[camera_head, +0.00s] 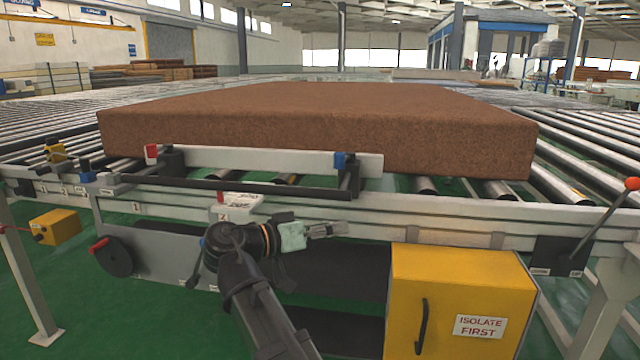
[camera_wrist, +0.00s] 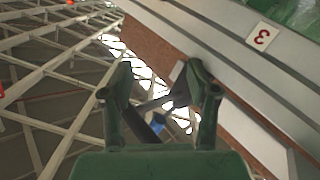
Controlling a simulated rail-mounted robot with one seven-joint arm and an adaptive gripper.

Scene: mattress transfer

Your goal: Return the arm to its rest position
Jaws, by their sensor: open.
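My arm rises from the bottom of the head view in front of the conveyor. My gripper (camera_head: 328,230) sits low beside the conveyor's front rail, below the white bar and pointing right. In the wrist view, my gripper (camera_wrist: 157,76) has its two fingers apart with nothing held between them. The wrist view looks upward along the rail to roof beams. The brown mattress (camera_head: 300,122) lies flat on the rollers behind the bar, apart from my gripper. Part of the mattress also shows in the wrist view (camera_wrist: 150,42).
The front rail (camera_head: 420,212) runs above and behind my gripper. A white bar (camera_head: 260,160) with red and blue clamp parts stands along the mattress front. A yellow box (camera_head: 460,290) marked "ISOLATE FIRST" is at lower right. A lever with a red knob (camera_head: 632,184) stands at far right.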

